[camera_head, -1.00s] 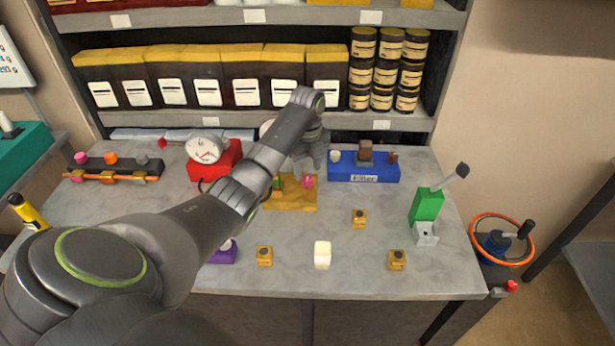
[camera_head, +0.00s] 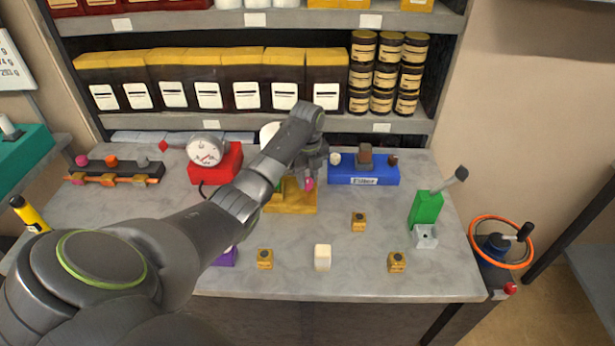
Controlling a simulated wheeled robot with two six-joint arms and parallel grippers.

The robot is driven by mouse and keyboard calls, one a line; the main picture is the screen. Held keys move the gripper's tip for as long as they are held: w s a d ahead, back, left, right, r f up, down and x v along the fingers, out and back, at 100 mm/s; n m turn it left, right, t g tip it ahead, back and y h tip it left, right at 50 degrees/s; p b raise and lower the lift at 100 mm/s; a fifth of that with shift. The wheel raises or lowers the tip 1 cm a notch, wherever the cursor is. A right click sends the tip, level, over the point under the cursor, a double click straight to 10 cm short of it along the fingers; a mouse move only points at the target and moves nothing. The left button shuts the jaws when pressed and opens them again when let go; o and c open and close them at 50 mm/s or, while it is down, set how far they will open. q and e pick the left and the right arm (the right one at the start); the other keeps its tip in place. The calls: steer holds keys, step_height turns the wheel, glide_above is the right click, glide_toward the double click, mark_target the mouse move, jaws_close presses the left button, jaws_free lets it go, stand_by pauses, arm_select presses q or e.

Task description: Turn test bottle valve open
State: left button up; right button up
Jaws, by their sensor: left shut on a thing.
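The yellow test bottle stand (camera_head: 291,206) sits at the middle back of the grey table. A white rounded bottle top (camera_head: 268,134) shows behind my left arm. A pink valve knob (camera_head: 309,184) is at the stand's right side. My left gripper (camera_head: 310,175) points down over the stand and is shut on the pink knob. The fingers and wrist hide part of the knob and stand. My right gripper is out of view.
A red gauge box (camera_head: 217,164) stands left of the stand and a blue filter block (camera_head: 363,172) right of it. A valve manifold (camera_head: 112,170) is at the left. Small yellow blocks (camera_head: 358,221) and a white block (camera_head: 322,257) lie in front. A green switch (camera_head: 426,207) is at the right.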

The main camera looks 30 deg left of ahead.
arm_select(q)
steer(key=shift+r+n+p, duration=0.25)
steer(key=shift+n+p, duration=0.65)
steer(key=shift+p, duration=0.3)
steer(key=n+p, duration=0.6)
steer(key=n, duration=0.1)
steer(key=shift+n+p, duration=0.3)
steer(key=shift+n, duration=0.1)
steer(key=n+p, duration=0.2)
steer(key=n, duration=0.2)
steer(key=shift+f+n, duration=0.1)
steer(key=shift+n, duration=0.2)
steer(key=shift+f+n+p, duration=0.1)
steer(key=shift+n+p, duration=0.6)
steer(key=shift+n, duration=1.1)
steer(key=o, duration=1)
steer(key=shift+c, duration=0.2)
